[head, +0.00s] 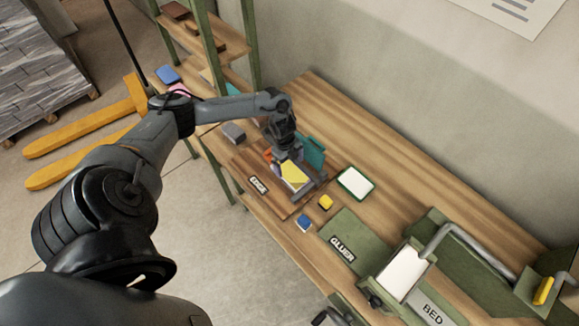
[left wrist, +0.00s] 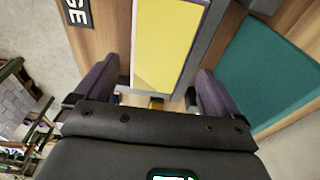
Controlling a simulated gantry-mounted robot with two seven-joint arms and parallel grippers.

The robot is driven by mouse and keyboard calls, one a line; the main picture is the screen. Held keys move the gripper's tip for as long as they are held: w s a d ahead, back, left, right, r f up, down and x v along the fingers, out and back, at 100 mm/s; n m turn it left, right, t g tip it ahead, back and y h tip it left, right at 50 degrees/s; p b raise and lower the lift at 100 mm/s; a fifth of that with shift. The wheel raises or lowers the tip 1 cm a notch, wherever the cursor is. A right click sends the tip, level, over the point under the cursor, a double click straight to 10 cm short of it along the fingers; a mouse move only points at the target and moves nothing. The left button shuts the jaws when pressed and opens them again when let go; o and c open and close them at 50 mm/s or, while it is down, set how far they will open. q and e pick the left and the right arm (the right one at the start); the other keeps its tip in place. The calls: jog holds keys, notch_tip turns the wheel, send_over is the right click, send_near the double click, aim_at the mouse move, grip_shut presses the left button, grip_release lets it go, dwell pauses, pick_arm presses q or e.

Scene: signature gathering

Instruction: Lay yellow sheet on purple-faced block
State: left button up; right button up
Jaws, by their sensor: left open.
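The yellow sheet (head: 294,173) lies on a pale layer on the board marked EDGE. In the left wrist view, the yellow sheet (left wrist: 168,40) has a white border and a thin purple strip (left wrist: 134,40) along its left side. The strip seems to belong to the block under it, whose face is mostly hidden. My left gripper (head: 288,158) is directly over the sheet. In the left wrist view, its two fingers (left wrist: 157,80) are spread on either side of the sheet, with nothing clamped between them.
A teal block (head: 313,151) stands close beside the gripper. The GLUER board (head: 333,251) and the BED press (head: 440,312) are farther right. Bare wood lies behind.

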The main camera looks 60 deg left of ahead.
aim_at(287, 168)
pick_arm(q)
notch_tip(287, 168, up, 8)
jog(key=a, duration=0.1)
jog(key=w+d+f+n+t+h, duration=0.1)
jog(key=d+f+t, duration=0.15)
jog(key=d, duration=1.25)
jog(key=w+d+f+t, duration=0.1)
jog(key=d+t, duration=0.2)
jog(key=d, duration=1.1)
jog(key=s+r+n+g+y, duration=0.1)
jog(key=s+r+n, duration=0.2)
jog(key=s+n, duration=0.3)
jog(key=s+a+r+n+g+y, duration=0.1)
jog(key=s+r+n, duration=0.2)
jog(key=s+n, duration=0.3)
jog(key=s, duration=0.3)
jog(key=shift+s+a+r+y, duration=0.2)
jog(key=shift+s+r+y, duration=0.1)
jog(key=shift+r, duration=0.1)
